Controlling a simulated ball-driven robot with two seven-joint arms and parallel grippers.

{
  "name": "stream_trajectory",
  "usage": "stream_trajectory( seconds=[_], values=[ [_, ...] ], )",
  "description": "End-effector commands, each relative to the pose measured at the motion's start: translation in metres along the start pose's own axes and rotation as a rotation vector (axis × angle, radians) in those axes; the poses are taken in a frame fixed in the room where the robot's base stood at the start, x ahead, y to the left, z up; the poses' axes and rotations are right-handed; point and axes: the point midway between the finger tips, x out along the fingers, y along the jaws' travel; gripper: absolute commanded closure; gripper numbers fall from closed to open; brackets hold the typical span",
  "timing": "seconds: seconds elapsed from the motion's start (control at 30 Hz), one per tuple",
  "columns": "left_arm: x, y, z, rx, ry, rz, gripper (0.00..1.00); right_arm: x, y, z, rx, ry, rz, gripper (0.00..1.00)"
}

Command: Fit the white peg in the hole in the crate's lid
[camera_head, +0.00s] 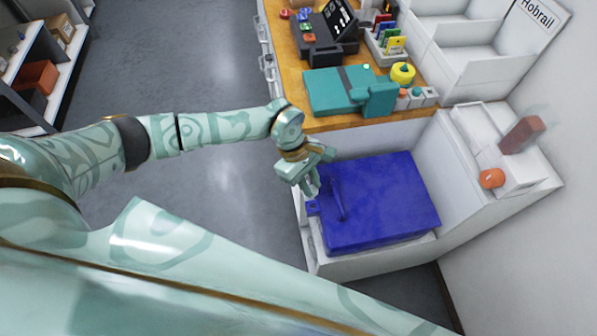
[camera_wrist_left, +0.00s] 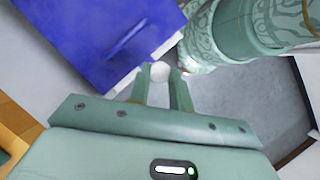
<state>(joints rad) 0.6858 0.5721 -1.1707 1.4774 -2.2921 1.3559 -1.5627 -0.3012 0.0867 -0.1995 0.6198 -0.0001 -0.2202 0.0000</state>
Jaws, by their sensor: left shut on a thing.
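The crate's blue lid (camera_head: 385,200) lies flat in a white bay below the counter, with a raised dark handle (camera_head: 337,195) near its left side. A small blue tab (camera_head: 312,208) sticks out at its left edge. My left gripper (camera_head: 314,188) is over the lid's left edge. In the left wrist view its fingers (camera_wrist_left: 161,88) are shut on the white peg (camera_wrist_left: 160,70), whose rounded white end shows between the tips. The blue lid (camera_wrist_left: 95,35) lies beyond it there. I cannot make out the hole. My right gripper is not in view.
The wooden counter (camera_head: 325,124) behind the lid holds a teal case (camera_head: 330,92), a yellow roll (camera_head: 402,73) and a card rack. An orange ball (camera_head: 491,178) and a red-brown block (camera_head: 522,135) are on the white ledge at right. Open floor (camera_head: 200,220) lies at left.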

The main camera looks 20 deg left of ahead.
Motion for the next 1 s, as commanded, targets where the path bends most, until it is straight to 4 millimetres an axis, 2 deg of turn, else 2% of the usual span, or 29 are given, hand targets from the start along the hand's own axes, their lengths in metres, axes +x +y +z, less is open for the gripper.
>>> stream_trajectory(
  seconds=[0.1, 0.2, 0.47, 0.8, 1.0],
  values=[
    [0.007, 0.007, -0.006, -0.121, 0.000, 0.055, 1.00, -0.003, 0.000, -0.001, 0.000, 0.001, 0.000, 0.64],
    [0.011, 0.010, -0.010, -0.165, 0.001, 0.075, 1.00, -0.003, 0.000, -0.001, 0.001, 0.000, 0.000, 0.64],
    [0.026, 0.010, -0.017, -0.173, 0.002, 0.078, 1.00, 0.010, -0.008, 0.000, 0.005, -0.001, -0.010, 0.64],
    [0.058, 0.009, -0.031, -0.173, 0.002, 0.076, 1.00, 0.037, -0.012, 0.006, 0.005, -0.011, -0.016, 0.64],
    [0.064, 0.010, -0.034, -0.171, 0.002, 0.078, 1.00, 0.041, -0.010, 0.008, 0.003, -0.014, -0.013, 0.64]
  ],
)
